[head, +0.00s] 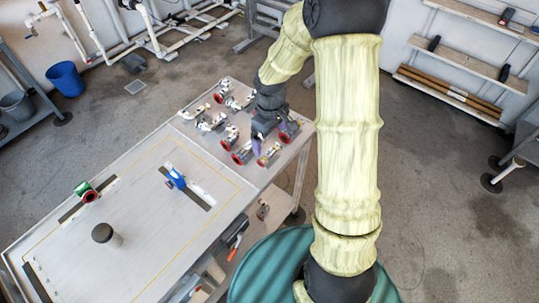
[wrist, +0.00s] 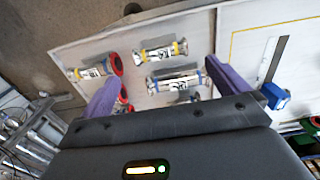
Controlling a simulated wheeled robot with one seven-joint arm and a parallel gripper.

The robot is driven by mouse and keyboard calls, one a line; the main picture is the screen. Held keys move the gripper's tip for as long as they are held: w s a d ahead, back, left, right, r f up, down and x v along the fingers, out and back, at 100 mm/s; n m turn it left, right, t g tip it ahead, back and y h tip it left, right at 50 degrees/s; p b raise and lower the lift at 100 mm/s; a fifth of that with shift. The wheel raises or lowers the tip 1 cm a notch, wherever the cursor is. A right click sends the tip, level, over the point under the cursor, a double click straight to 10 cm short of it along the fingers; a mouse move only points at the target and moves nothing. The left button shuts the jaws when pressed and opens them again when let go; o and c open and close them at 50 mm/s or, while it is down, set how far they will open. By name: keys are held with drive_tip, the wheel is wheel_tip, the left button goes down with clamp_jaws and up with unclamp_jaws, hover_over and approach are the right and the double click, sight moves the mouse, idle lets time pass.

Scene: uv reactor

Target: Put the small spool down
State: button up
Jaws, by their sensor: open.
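My gripper (head: 271,138) is open over the far end of the bench, among several metal spools. In the wrist view its purple fingers (wrist: 161,82) stand wide apart. A short spool with blue and yellow end rings (wrist: 174,81) lies on the bench top between and beyond the fingers, with nothing clamped. A spool with yellow rings (wrist: 160,51) lies just beyond it. A red-flanged spool (wrist: 97,69) lies to the left, and another red end is partly hidden behind the left finger. I cannot tell for sure which is the small spool.
The long bench (head: 135,225) carries a yellow-outlined area with a blue clamp-like piece (head: 176,178), a green-and-red piece (head: 87,191) and a dark round knob (head: 103,233). A teal drum (head: 270,268) stands beside the bench. The outlined area has wide clear room.

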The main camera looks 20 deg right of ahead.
sight(269, 153)
drive_tip(key=shift+f, duration=2.2)
drive_tip(key=shift+f, duration=0.1)
drive_tip(key=shift+w+a+f+p, duration=0.15)
drive_tip(key=shift+f+p, duration=0.3)
drive_tip(key=shift+f, duration=2.05)
drive_tip(key=c, duration=1)
drive_tip(key=shift+c, duration=0.2)
drive_tip(key=shift+r, duration=0.1)
wheel_tip(269, 153, up, 10)
drive_tip(key=shift+f, duration=0.1)
